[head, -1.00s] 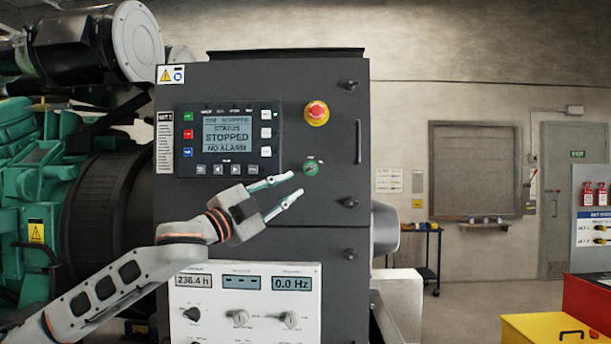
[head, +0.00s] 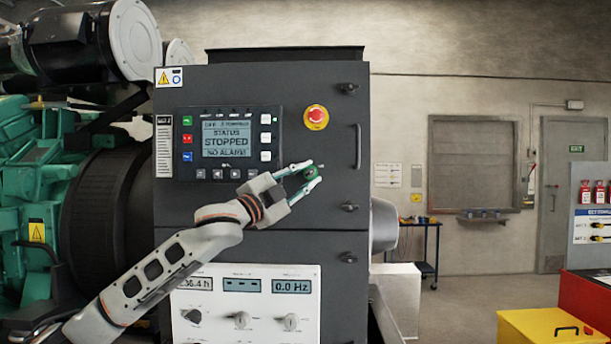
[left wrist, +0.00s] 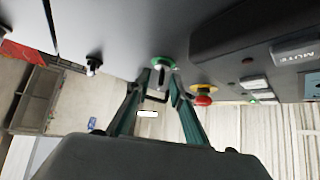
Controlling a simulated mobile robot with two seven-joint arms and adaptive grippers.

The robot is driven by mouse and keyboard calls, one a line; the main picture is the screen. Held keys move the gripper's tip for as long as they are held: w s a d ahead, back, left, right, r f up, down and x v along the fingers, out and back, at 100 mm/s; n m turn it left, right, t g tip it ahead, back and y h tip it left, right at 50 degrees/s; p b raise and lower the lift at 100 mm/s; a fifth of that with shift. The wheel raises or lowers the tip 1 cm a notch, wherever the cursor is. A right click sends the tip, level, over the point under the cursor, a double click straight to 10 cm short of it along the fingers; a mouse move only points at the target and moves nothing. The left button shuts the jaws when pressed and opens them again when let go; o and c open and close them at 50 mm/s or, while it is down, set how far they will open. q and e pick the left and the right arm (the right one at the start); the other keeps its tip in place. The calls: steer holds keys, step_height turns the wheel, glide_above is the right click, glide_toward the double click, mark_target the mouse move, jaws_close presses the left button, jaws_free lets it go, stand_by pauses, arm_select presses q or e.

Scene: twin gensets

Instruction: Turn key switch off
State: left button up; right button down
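The key switch (head: 311,172) has a green round collar and sits on the dark control cabinet, right of the display panel. It also shows in the left wrist view (left wrist: 163,62), with a small key at its centre. My left gripper (head: 314,173) is open, its two pale-tipped green fingers one above and one below the switch in the head view. In the left wrist view the fingertips (left wrist: 160,78) are apart near the collar, with nothing held. Whether they touch the key I cannot tell. My right gripper is not in view.
The red emergency stop (head: 316,117) on its yellow base is just above the switch. The display panel (head: 228,144) reads STOPPED, NO ALARM. A cabinet handle (head: 358,146) and latches lie to the right. A white panel with knobs (head: 245,305) is below.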

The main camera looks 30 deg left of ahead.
arm_select(q)
jaws_close()
